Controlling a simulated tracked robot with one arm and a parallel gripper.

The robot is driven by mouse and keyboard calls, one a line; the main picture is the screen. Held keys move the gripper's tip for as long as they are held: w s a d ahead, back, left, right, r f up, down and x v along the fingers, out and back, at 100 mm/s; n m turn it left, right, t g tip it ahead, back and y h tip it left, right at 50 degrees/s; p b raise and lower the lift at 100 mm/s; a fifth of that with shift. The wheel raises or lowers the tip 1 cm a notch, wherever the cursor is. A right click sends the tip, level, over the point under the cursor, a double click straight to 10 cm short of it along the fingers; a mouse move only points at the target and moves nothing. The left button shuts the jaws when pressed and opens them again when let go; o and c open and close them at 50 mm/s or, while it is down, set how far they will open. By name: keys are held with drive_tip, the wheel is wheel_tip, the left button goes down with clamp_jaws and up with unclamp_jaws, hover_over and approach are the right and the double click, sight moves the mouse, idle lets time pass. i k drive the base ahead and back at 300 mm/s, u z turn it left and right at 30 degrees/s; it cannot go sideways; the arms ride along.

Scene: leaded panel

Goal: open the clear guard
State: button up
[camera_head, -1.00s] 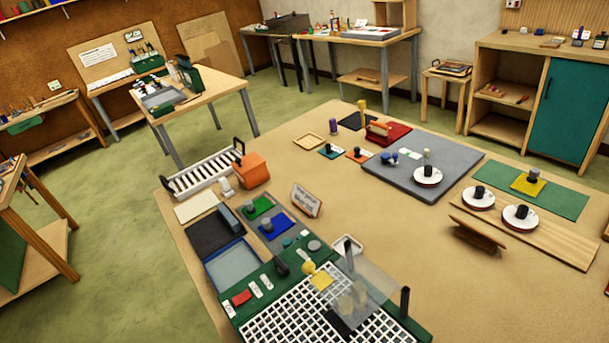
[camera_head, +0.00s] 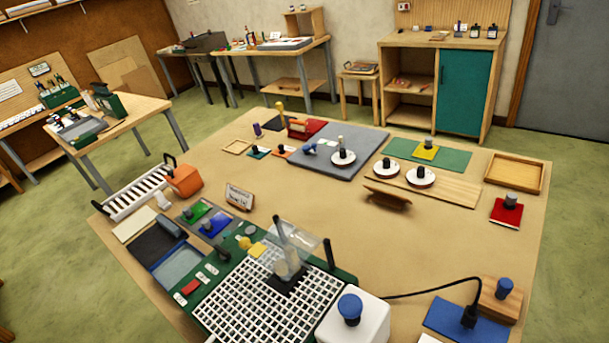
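The clear guard (camera_head: 307,240) is a see-through panel over the green-framed machine with a white grid top (camera_head: 240,310), near the bottom middle. It stands tilted around a pale, blurry grinding head on a dark base (camera_head: 287,278). A black upright post (camera_head: 328,254) stands at its right, and a dark slanted bar (camera_head: 280,232) rises at its left. I cannot tell the guard's exact edges or whether it is open or shut. My gripper is not in view.
A white box with a blue knob (camera_head: 350,312) stands right of the grid. A black cable runs to a plug on a blue pad (camera_head: 465,322). A small sign (camera_head: 239,196) stands behind the machine. The table middle (camera_head: 300,205) is fairly clear.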

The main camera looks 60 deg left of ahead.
sight(256, 250)
drive_tip(key=z, duration=1.65)
drive_tip(key=k, duration=2.35)
drive_tip(key=u, duration=1.7)
drive_tip(key=i, duration=0.55)
